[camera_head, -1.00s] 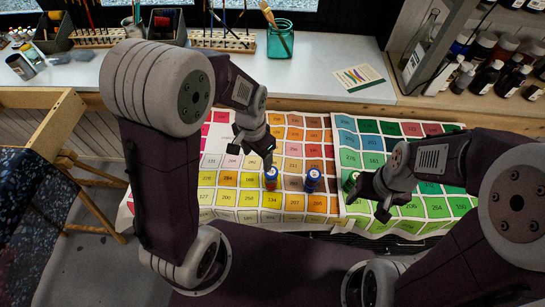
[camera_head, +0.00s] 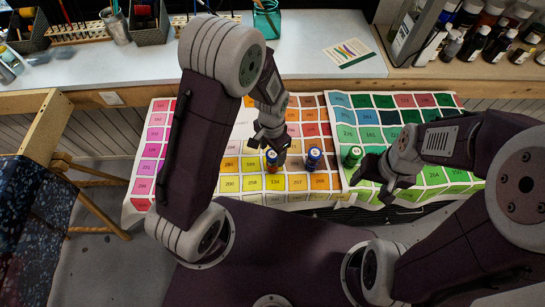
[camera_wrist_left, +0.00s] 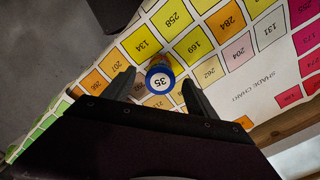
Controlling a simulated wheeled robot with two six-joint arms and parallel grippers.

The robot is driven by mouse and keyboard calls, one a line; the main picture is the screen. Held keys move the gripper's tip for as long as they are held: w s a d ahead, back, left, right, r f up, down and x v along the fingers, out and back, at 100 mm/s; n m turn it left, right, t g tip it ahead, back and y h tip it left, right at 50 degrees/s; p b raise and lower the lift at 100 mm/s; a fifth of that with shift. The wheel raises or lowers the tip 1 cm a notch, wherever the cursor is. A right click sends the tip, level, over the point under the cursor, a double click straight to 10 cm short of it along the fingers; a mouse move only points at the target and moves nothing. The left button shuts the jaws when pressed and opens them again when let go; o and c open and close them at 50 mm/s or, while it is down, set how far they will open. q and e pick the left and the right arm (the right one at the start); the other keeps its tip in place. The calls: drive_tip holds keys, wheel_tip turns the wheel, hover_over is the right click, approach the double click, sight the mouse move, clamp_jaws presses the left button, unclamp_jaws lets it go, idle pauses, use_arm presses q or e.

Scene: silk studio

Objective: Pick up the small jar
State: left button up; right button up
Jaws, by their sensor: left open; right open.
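A small jar (camera_head: 271,157) with a blue lid stands on the shade chart (camera_head: 143,188) in the head view. In the left wrist view the small jar (camera_wrist_left: 160,78) shows its lid from above, with a white label reading 35. My left gripper (camera_wrist_left: 160,88) is open, with one fingertip on each side of the jar's near part; I cannot tell whether they touch it. A second blue-lidded jar (camera_head: 313,158) stands to its right, and a green jar (camera_head: 353,156) stands further right. My right gripper (camera_head: 374,183) is open and empty near the green jar.
A white counter (camera_head: 205,72) runs behind the chart and holds a teal glass (camera_head: 266,20) and a colour card (camera_head: 349,52). A shelf of dark bottles (camera_head: 470,45) stands at the back right. A wooden chair (camera_head: 48,150) is at the left.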

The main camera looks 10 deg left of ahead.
sight(272, 154)
use_arm(q)
wheel_tip(272, 154, down, 3)
drive_tip(key=shift+w, duration=0.15)
clamp_jaws()
drive_tip(key=shift+r, duration=0.15)
